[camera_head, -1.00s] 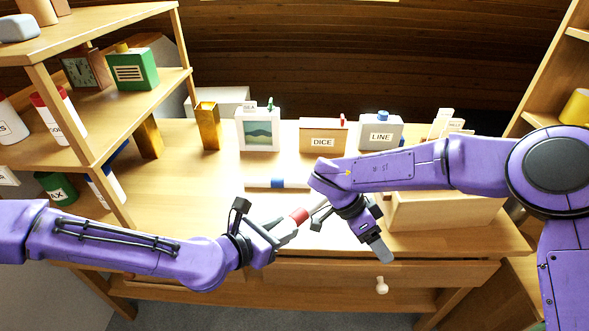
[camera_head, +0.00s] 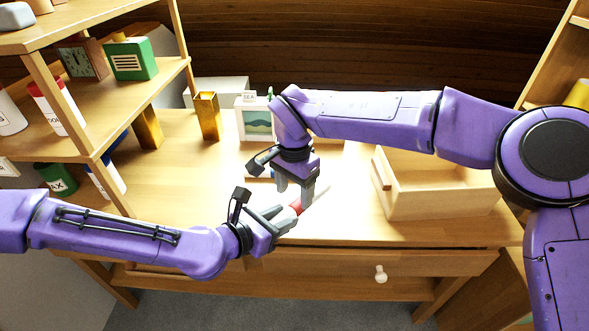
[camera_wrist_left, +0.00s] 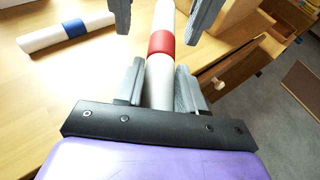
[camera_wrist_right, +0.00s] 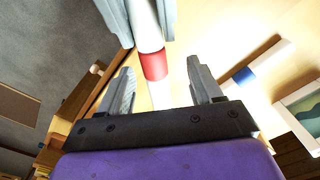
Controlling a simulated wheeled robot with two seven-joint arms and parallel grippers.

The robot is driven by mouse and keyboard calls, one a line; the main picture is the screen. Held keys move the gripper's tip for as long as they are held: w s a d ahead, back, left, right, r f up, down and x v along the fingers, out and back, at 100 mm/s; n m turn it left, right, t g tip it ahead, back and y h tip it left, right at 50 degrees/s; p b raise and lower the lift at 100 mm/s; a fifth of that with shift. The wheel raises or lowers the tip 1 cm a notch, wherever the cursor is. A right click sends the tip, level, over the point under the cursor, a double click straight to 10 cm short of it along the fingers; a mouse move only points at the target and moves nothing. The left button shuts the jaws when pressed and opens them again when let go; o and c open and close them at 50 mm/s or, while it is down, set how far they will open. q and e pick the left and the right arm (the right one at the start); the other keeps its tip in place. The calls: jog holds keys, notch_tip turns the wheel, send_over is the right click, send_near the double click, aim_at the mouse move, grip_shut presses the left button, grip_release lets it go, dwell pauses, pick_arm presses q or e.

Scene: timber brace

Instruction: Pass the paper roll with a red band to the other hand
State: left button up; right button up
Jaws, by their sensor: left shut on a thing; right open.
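The paper roll with a red band (camera_head: 296,205) is held in my left gripper (camera_head: 284,219), above the front of the desk. In the left wrist view the roll (camera_wrist_left: 161,45) runs away from between the left fingers, its red band beyond their tips. My right gripper (camera_head: 297,198) is open and comes down from above at the banded part. In the right wrist view the roll (camera_wrist_right: 154,65) lies between the two right fingers, with a gap on each side. The left fingertips show at the top of that view.
A second paper roll with a blue band (camera_wrist_left: 73,28) lies on the desk behind the grippers. An open wooden box (camera_head: 440,202) stands at the right. A framed picture (camera_head: 257,122) and a gold holder (camera_head: 207,115) stand behind. A drawer knob (camera_head: 381,273) sticks out in front.

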aim_at(294, 202)
jog(key=shift+f, duration=1.65)
jog(key=c, duration=1.1)
pick_arm(q)
jog(key=o, duration=1.1)
jog(key=shift+s, duration=0.1)
pick_arm(e)
jog(key=shift+c, duration=0.2)
pick_arm(q)
jog(key=shift+o, duration=0.2)
